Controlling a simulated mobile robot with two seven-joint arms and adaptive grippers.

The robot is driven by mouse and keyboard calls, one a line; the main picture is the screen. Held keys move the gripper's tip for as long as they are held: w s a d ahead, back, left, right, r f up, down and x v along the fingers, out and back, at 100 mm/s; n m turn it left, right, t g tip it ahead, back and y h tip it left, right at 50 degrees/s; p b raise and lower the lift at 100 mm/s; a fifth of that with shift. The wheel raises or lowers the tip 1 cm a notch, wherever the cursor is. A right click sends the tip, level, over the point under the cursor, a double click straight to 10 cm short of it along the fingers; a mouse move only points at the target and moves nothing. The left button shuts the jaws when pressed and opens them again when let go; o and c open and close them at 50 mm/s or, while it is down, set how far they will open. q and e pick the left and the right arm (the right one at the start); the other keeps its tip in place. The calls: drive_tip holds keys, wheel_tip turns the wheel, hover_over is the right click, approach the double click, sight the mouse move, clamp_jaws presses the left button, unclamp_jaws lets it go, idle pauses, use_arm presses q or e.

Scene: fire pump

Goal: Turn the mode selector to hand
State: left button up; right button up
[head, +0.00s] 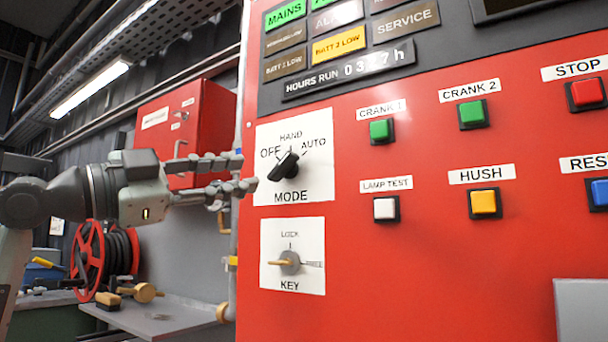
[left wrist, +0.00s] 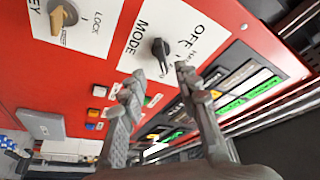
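The black mode selector knob (head: 284,165) sits on a white plate (head: 318,180) marked OFF, HAND, AUTO and MODE. Its grip slants, with the upper right end towards AUTO. My left gripper (head: 247,172) is open just left of the knob in the head view, fingers pointing at it. In the left wrist view the knob (left wrist: 161,52) shows beyond the gap between the open fingertips (left wrist: 159,74). Nothing is held, and the fingers look apart from the knob. A finger partly hides the plate's lettering there. My right gripper is not in view.
A key switch (head: 289,263) is below the selector on the red panel (head: 430,270). Several push buttons, such as green CRANK 1 (head: 381,131), lie to the right. A grey box (head: 582,310) is at lower right. A hose reel (head: 88,262) stands behind my arm.

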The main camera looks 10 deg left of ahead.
sight(278, 167)
use_arm(q)
drive_tip(key=x, duration=0.2)
drive_tip(key=p+x, duration=0.1)
drive_tip(key=x, duration=0.3)
drive_tip(key=shift+w+d+r+p, duration=0.15)
drive_tip(key=shift+d+r+p, duration=0.1)
drive_tip(key=shift+r+p, duration=0.1)
drive_tip(key=shift+w+d, duration=0.35)
drive_tip(key=shift+w, duration=0.15)
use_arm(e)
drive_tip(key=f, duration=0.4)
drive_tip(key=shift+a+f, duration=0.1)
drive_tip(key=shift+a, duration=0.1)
use_arm(q)
clamp_jaws()
